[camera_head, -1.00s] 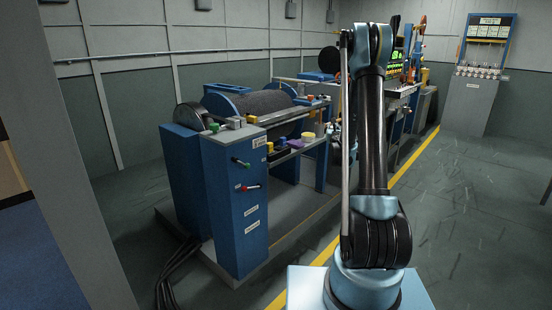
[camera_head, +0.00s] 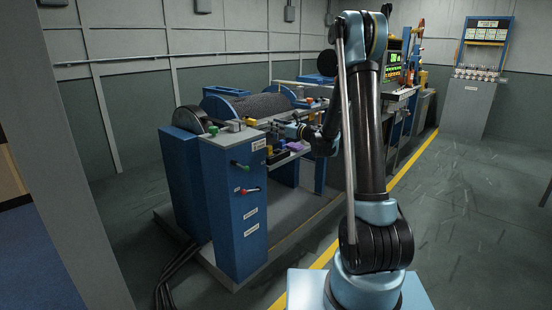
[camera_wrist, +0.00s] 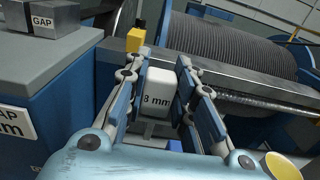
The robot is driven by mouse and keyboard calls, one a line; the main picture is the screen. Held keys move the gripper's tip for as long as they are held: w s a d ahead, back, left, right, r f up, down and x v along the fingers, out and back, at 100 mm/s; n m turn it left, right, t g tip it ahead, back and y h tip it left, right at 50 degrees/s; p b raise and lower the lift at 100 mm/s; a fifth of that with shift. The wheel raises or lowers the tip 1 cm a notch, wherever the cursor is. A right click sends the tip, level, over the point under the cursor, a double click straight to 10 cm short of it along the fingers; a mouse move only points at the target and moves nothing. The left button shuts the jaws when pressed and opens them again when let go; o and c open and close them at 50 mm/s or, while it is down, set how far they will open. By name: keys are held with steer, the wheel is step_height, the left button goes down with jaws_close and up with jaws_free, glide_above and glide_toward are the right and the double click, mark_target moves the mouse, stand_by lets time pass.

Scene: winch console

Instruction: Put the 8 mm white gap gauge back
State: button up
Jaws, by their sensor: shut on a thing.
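The white gap gauge (camera_wrist: 158,96), marked 8 mm, sits between the fingers of my gripper (camera_wrist: 164,88) in the wrist view. My gripper is shut on it. In the head view my gripper (camera_head: 284,130) reaches in beside the winch drum, small and partly covered by my own arm. The gauge cannot be made out in the head view. A yellow block (camera_wrist: 135,39) shows just beyond the gauge in the wrist view. Whether the gauge touches anything below it is hidden by my fingers.
The winch drum (camera_wrist: 225,52) lies behind a metal bar (camera_wrist: 235,88). Grey blocks marked GAP (camera_wrist: 54,20) stand on the console top at left. A yellow round thing (camera_wrist: 281,166) is at lower right. In the head view, the blue console (camera_head: 235,205) carries levers on its side.

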steer(key=shift+f, duration=4.85)
steer(key=shift+f, duration=0.25)
steer(key=o, duration=0.7)
